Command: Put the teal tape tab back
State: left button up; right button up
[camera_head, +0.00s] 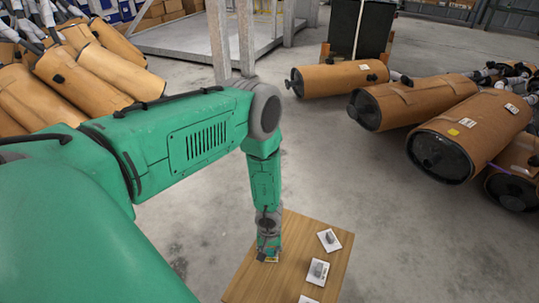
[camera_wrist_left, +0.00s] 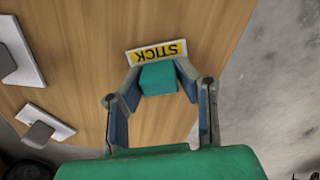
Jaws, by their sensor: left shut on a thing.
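The teal tape tab (camera_wrist_left: 158,78) is a small block between the fingers of my left gripper (camera_wrist_left: 158,83) in the left wrist view. The gripper is shut on it. A yellow and white label reading "STICK" (camera_wrist_left: 156,52) lies right beyond the tab, upside down in this view. I cannot tell whether the tab touches the label or the wooden top. In the head view my left gripper (camera_head: 268,252) points down at the left part of the wooden table (camera_head: 288,238), and the tab is hidden there. My right gripper is not in view.
White plates with grey pieces (camera_head: 329,240) (camera_head: 318,271) (camera_head: 308,299) sit on the table's right side. They also show at the left of the wrist view (camera_wrist_left: 18,50). Brown mufflers (camera_head: 470,135) lie at the right and left on the floor. Grey floor surrounds the table.

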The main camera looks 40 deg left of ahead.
pick_arm(q)
jog(key=shift+d+f, duration=0.1)
jog(key=shift+d, duration=0.05)
jog(key=o, duration=0.4)
jog(key=shift+d, duration=0.1)
jog(key=o, duration=0.4)
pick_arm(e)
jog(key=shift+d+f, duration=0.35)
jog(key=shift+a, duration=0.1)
